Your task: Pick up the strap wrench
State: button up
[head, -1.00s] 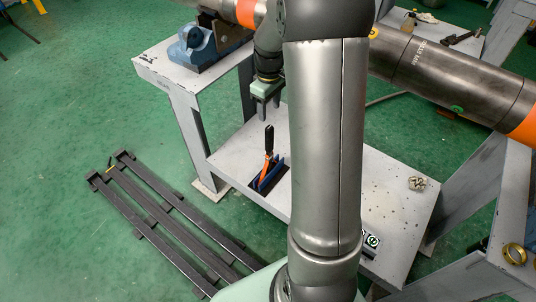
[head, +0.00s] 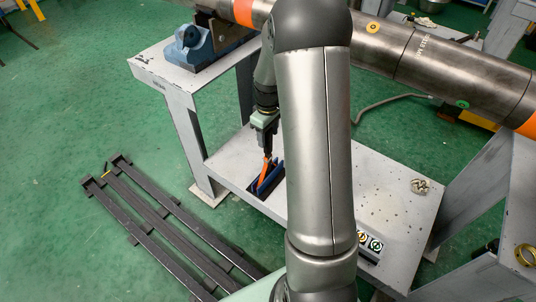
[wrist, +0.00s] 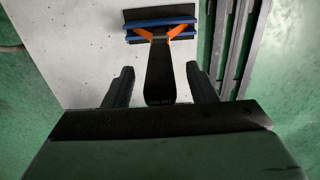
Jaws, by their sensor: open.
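The strap wrench (head: 264,172) stands upright in a dark holder with blue sides (head: 273,182) on the grey lower shelf. Its orange lower part shows in the head view; its black handle is mostly hidden by my gripper. My gripper (head: 268,149) is directly above the holder, pointing down. In the wrist view the black handle (wrist: 160,78) rises between the two open fingers of my gripper (wrist: 158,72), with a gap visible on each side. The orange part (wrist: 168,34) meets the blue-sided holder (wrist: 160,12) beyond.
A blue vise (head: 197,45) sits on the bench top above the shelf. A large steel pipe (head: 430,60) crosses the upper right. A metal fitting (head: 420,186) and a small button box (head: 370,244) are on the shelf's right part. Dark rails (head: 165,220) lie on the floor.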

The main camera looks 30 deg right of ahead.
jog(key=shift+c, duration=0.3)
grip_shut()
jog(key=shift+r, duration=0.1)
notch_tip(320, 180, up, 10)
jog(key=p, duration=0.3)
